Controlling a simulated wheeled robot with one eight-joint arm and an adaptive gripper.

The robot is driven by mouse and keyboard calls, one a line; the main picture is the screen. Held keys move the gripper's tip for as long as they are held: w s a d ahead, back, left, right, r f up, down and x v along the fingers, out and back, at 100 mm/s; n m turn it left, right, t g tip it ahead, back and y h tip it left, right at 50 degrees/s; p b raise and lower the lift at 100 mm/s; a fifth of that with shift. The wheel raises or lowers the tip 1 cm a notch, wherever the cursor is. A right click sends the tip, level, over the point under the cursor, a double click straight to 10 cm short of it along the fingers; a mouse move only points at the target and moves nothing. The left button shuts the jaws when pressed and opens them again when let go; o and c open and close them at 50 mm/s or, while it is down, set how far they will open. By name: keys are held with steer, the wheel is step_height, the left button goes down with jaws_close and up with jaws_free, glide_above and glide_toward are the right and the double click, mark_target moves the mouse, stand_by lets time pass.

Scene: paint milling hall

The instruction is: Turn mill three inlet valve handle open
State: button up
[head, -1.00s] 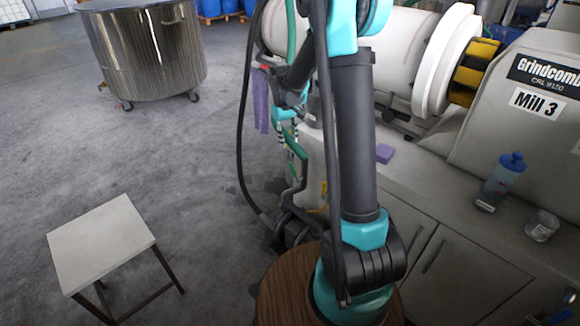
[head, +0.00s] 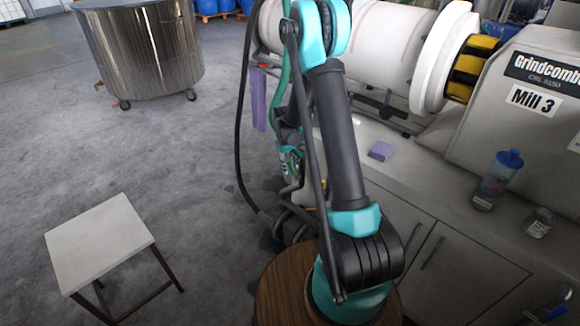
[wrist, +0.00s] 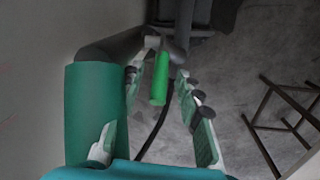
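In the wrist view a bright green valve handle (wrist: 160,80) sticks out from grey pipework, between the two fingers of my gripper (wrist: 161,70). The fingers are spread, with visible gaps on both sides of the handle; I see no contact. A thick dark green pipe or hose (wrist: 92,112) runs close along the left finger. In the head view my gripper (head: 290,160) is low beside the left end of the bench, mostly behind my arm. The handle cannot be made out there. The mill (head: 534,100) labelled Mill 3 stands at the right.
A bench (head: 445,185) under the mill holds a purple sponge (head: 380,151), a blue-capped bottle (head: 497,180) and a clear jar (head: 539,223). A purple cloth (head: 258,98) hangs at its left end. A stool (head: 98,240) and steel vat (head: 143,52) stand on open floor.

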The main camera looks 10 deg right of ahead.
steer(key=shift+f, duration=0.1)
steer(key=shift+c, duration=0.3)
jaws_close()
